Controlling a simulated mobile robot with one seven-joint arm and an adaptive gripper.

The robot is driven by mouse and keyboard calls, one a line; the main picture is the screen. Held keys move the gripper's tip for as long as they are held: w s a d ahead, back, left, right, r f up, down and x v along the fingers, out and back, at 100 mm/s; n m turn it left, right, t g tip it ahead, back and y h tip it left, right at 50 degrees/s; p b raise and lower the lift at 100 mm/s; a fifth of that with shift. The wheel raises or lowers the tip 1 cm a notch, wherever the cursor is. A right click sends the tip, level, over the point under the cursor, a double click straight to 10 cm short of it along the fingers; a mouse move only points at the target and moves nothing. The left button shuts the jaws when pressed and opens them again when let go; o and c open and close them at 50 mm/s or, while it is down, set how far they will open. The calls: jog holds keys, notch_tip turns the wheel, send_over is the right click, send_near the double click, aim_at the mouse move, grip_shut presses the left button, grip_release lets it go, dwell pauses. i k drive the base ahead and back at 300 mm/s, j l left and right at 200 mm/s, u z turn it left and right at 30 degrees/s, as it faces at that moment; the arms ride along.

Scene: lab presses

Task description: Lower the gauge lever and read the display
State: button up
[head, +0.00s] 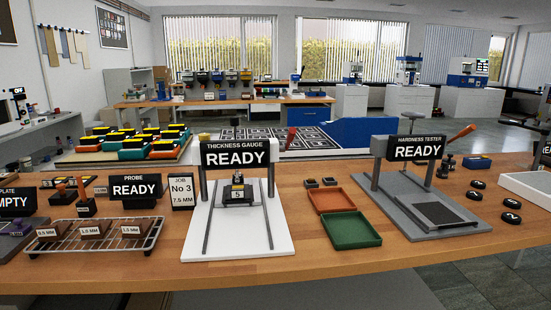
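The thickness gauge has a white base (202,244), grey posts and rails, and a black display (235,153) reading READY. A dark block (238,196) marked 5 sits between the rails below the display. A red lever (291,138) stands up at the right of the gauge display; its lower part is hidden. A card (181,192) to the left reads JOB No 3, 7.5 MM. My gripper is not in view.
To the right are an orange tray (331,200), a green tray (351,231), and a hardness tester (416,148) with an orange lever (462,133). To the left are a READY probe display (134,188) and a wire rack (97,236) with brown blocks. The table front is clear.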

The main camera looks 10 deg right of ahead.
aim_at(292, 131)
jog(key=l, duration=0.8)
jog(key=u, duration=1.05)
jog(key=i+l, duration=0.4)
jog(key=i, duration=0.1)
